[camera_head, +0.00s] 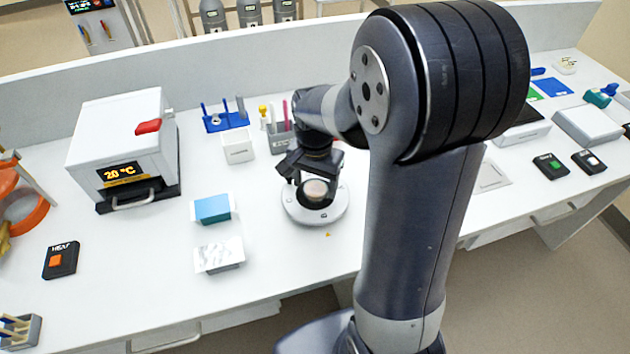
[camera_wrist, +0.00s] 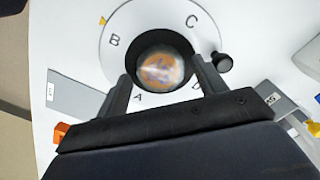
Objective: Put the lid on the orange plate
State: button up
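A small round dish (camera_wrist: 160,69) with a mottled orange and whitish, glossy face sits at the dark centre of a white ring stand (camera_wrist: 118,22) lettered A, B, C. I cannot tell whether a clear lid lies over it. The dish (camera_head: 315,190) also shows in the head view, pale pinkish, within the ring stand (camera_head: 300,212). My gripper (camera_wrist: 162,68) is right over it, one finger on each side. The fingers are spread, with dark space showing between them and the dish. No separate lid can be made out.
A blue-topped box (camera_head: 212,209) and a foil-covered block (camera_head: 219,255) stand left of the ring stand. A white heater box (camera_head: 122,145) is farther left. A pen holder (camera_head: 280,138) and white cube (camera_head: 238,148) stand behind.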

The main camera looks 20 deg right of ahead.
jog(key=shift+o, duration=0.6)
notch_tip(320, 180, up, 11)
jog(key=shift+f, duration=0.1)
notch_tip(320, 180, down, 11)
jog(key=shift+r, duration=0.45)
dwell(0.4)
jog(key=shift+f, duration=0.25)
